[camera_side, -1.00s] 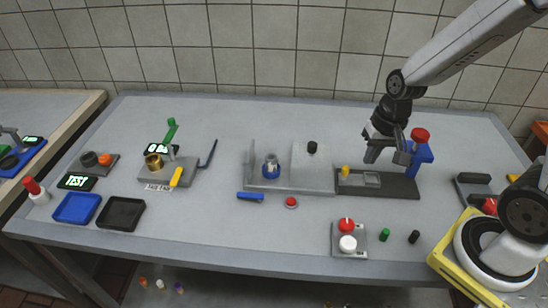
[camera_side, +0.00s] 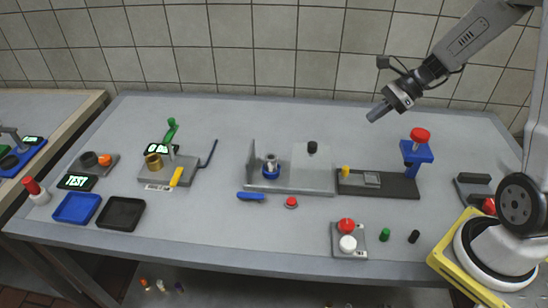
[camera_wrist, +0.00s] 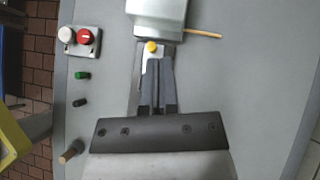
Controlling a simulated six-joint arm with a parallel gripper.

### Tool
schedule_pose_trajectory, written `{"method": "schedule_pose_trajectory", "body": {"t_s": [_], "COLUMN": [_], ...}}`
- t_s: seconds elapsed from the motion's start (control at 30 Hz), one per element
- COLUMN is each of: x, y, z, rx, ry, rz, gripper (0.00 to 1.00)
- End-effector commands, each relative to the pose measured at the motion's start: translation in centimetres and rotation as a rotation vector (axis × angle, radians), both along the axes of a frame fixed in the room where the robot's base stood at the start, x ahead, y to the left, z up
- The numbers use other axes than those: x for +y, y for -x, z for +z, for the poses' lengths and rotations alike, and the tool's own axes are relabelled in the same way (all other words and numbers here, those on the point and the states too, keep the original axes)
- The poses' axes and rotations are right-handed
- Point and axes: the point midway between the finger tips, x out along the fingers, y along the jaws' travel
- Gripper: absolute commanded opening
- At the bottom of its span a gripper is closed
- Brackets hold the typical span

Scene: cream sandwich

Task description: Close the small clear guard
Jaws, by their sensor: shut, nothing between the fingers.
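A small greyish pane (camera_side: 372,180), which looks like the small clear guard, lies on the dark base plate (camera_side: 402,189). A yellow knob (camera_side: 346,171) stands at its left; the knob also shows in the wrist view (camera_wrist: 151,47). A blue stand (camera_side: 417,152) with a red cap rises at the right end of the plate. My gripper (camera_side: 376,113) is shut and empty, high above and behind the plate, touching nothing. In the wrist view its fingers (camera_wrist: 158,66) are together and hide part of the plate. I cannot tell the pane's exact position there.
A grey fixture (camera_side: 318,186) with a black-knobbed plate (camera_side: 312,162) and a blue-based part (camera_side: 271,170) adjoins on the left. The table behind is clear.

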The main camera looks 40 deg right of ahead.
Motion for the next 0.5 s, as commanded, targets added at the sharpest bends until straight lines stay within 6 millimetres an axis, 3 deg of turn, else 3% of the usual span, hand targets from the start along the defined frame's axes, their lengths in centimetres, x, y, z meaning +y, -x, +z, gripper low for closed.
{"method": "schedule_pose_trajectory", "body": {"t_s": [0.27,0.5], "x": [1.1,3.1], "y": [-0.5,-1.6], "z": [-1.2,-3.4], "rx": [0.002,0.003], "ry": [0.0,-0.001], "rz": [0.005,0.006], "gripper": [0.0,0.0]}}
